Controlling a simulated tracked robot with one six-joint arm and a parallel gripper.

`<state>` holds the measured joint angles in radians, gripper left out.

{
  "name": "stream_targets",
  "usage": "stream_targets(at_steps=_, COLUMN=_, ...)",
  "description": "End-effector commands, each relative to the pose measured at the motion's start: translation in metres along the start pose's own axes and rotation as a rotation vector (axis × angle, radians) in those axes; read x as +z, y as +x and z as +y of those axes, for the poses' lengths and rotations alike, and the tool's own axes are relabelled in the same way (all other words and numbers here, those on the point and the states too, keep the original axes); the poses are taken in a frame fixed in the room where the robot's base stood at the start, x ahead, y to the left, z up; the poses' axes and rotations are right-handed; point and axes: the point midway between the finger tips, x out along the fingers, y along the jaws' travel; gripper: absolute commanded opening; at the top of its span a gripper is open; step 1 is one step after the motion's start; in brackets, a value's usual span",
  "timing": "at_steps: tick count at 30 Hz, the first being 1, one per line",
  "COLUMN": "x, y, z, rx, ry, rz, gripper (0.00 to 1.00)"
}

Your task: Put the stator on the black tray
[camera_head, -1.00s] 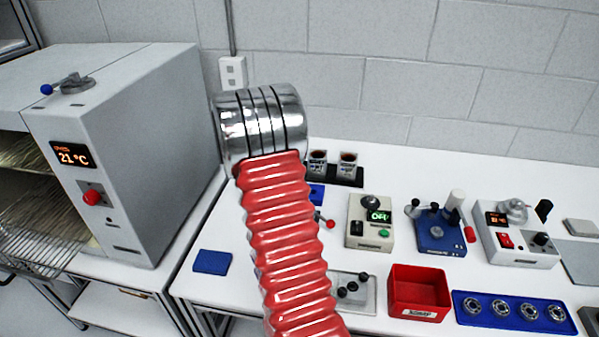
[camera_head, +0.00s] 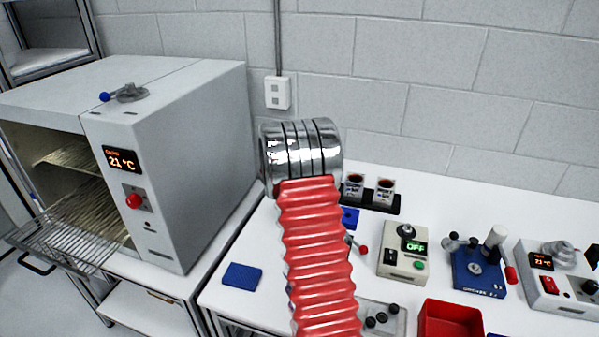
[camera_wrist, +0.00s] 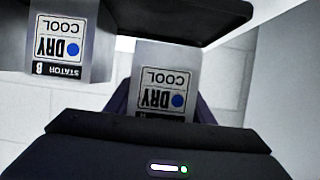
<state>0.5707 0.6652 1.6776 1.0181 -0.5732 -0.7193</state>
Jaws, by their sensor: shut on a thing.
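A grey stator (camera_wrist: 158,75) with an upside-down "COOL DRY" label sits between my gripper's dark fingers (camera_wrist: 163,106) in the wrist view. My gripper is shut on it. A second grey stator (camera_wrist: 70,50), marked "STATOR B", stands beside it against the black tray (camera_wrist: 190,22). The held stator's end is at the tray's edge; I cannot tell if it touches. In the head view two stators, left (camera_head: 354,187) and right (camera_head: 385,191), show at the black tray (camera_head: 394,210).
A grey oven (camera_head: 190,165) with an open front stands at the left. A blue pad (camera_head: 242,276) lies on the white bench. An "OFF" device (camera_head: 403,252), a blue fixture (camera_head: 477,270) and a red bin (camera_head: 450,320) are to the right. A wall is behind.

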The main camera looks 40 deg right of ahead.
Motion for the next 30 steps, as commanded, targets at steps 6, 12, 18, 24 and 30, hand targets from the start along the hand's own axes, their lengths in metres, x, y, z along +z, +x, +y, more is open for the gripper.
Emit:
stream_targets(at_steps=6, x=0.023, y=0.01, z=0.0, rx=0.0, ry=-0.001, rz=0.001, gripper=0.07)
stream_targets(at_steps=12, x=0.027, y=0.011, z=-0.001, rx=-0.001, ry=-0.001, rz=0.003, gripper=0.07)
stream_targets(at_steps=18, x=0.028, y=0.012, z=-0.001, rx=-0.002, ry=-0.001, rz=0.002, gripper=0.07)
stream_targets(at_steps=24, x=0.031, y=0.012, z=-0.001, rx=-0.002, ry=-0.002, rz=-0.001, gripper=0.57)
stream_targets(at_steps=30, x=0.031, y=0.012, z=-0.001, rx=-0.002, ry=-0.002, rz=-0.001, gripper=0.67)
